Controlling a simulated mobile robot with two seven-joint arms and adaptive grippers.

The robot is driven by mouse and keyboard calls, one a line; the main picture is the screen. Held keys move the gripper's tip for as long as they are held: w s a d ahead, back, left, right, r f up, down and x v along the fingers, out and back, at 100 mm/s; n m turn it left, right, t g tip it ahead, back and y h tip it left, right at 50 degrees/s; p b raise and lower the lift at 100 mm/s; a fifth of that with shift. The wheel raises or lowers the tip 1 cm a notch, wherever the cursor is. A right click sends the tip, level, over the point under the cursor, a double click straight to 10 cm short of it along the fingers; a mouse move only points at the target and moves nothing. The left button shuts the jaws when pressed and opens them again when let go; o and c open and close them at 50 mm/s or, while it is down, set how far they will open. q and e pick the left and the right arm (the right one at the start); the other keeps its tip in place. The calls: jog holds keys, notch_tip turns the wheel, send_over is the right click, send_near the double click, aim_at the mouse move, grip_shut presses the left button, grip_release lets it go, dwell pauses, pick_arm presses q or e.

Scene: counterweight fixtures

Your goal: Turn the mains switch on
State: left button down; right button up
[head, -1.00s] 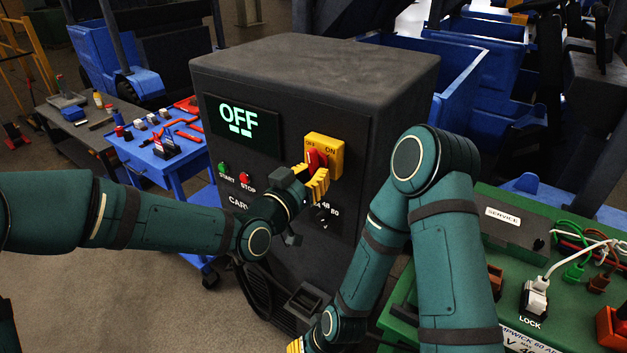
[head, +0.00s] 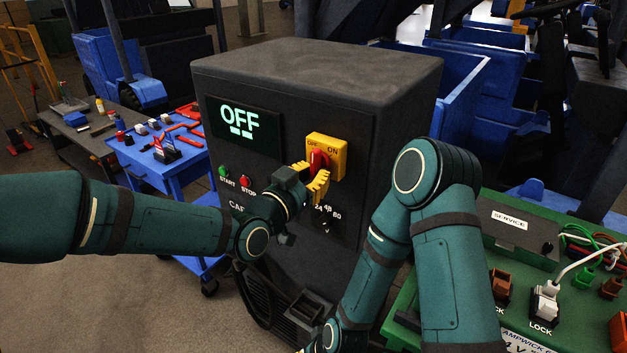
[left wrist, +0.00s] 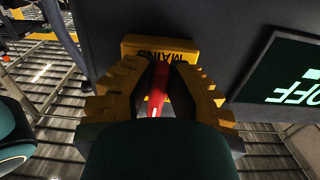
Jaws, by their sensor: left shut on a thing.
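The mains switch is a red handle (head: 319,160) on a yellow plate (head: 341,151) marked OFF and ON, on the front of a dark charger cabinet (head: 300,75). The cabinet's display (head: 241,121) reads OFF in green. My left gripper (head: 316,180) has its yellow fingers shut on the red handle. In the left wrist view the red handle (left wrist: 158,88) sits between the fingers, below the upside-down MAINS label (left wrist: 165,55). The fingers hide part of the handle, so its exact angle is hard to read. My right gripper is almost wholly below the head view's lower edge.
Green START (head: 223,171) and red STOP (head: 246,182) buttons sit left of the switch, and a 24/48/80 selector (head: 326,226) below it. A green service bench (head: 520,260) with plugs stands right, a blue tool cart (head: 165,155) left.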

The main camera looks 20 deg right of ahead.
pick_arm(q)
jog(key=shift+w+r+m+b, duration=0.1)
jog(key=shift+m+b, duration=0.4)
jog(key=shift+b, duration=0.05)
jog(key=shift+a+m+b, duration=0.15)
jog(key=shift+m+b, duration=0.2)
jog(key=shift+m, duration=0.35)
jog(key=shift+w, duration=0.1)
jog(key=shift+r, duration=0.1)
jog(key=m, duration=0.4)
jog(key=shift+w+a+r, duration=0.15)
jog(key=shift+w+a, duration=0.05)
jog(key=shift+w, duration=0.05)
jog(key=shift+w+a+r+m, duration=0.1)
jog(key=shift+m, duration=1)
jog(key=c, duration=0.8)
grip_release()
